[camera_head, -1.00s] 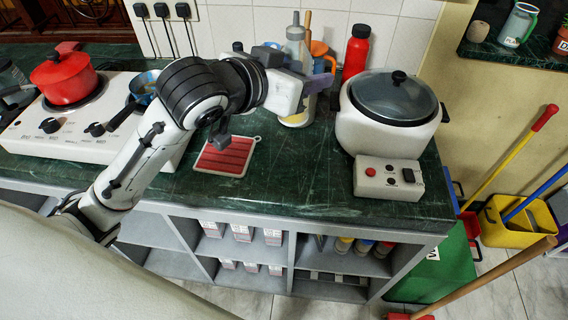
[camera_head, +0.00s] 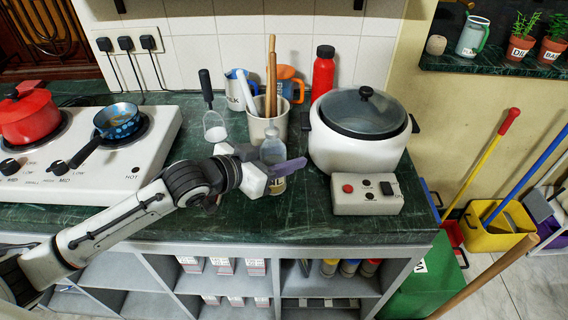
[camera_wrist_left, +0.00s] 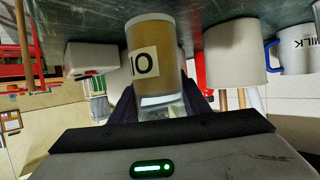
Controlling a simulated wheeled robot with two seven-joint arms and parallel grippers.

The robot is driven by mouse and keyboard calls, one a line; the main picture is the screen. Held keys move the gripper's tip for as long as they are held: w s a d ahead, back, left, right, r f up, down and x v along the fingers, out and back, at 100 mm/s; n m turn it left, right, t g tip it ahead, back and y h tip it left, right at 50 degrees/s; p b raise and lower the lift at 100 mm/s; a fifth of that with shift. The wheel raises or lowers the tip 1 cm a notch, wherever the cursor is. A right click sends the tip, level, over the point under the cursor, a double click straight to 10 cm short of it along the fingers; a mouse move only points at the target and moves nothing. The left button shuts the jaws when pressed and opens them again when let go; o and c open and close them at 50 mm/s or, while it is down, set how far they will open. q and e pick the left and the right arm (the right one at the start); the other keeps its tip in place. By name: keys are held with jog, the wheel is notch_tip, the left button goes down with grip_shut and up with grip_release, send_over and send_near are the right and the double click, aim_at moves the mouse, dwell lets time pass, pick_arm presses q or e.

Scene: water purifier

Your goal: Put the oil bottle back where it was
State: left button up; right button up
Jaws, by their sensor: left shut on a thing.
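The oil bottle (camera_head: 272,150) has a clear upper part and a yellowish lower part with a label. It is upright in front of the utensil crock, left of the white cooker. My left gripper (camera_head: 283,171) is shut around it. In the left wrist view, which is upside down, the bottle (camera_wrist_left: 150,55) shows its OIL label and pale base close to the green counter. I cannot tell whether the base touches the counter. My right gripper is not in view.
A utensil crock (camera_head: 267,126), blue-handled mug (camera_head: 236,90), orange cup (camera_head: 290,84) and red bottle (camera_head: 323,74) stand behind. The white cooker (camera_head: 362,135) is close on the right, the stove (camera_head: 140,165) on the left. Bare green counter (camera_head: 300,215) lies in front.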

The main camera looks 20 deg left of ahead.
pick_arm(q)
jog(key=shift+f, duration=0.95)
jog(key=shift+f, duration=0.2)
jog(key=o, duration=1.3)
jog(key=shift+s+r, duration=0.1)
jog(key=shift+r, duration=0.05)
jog(key=v, duration=1.1)
jog(key=shift+s+a+r, duration=0.15)
jog(key=shift+s+a, duration=0.05)
jog(key=shift+s, duration=0.1)
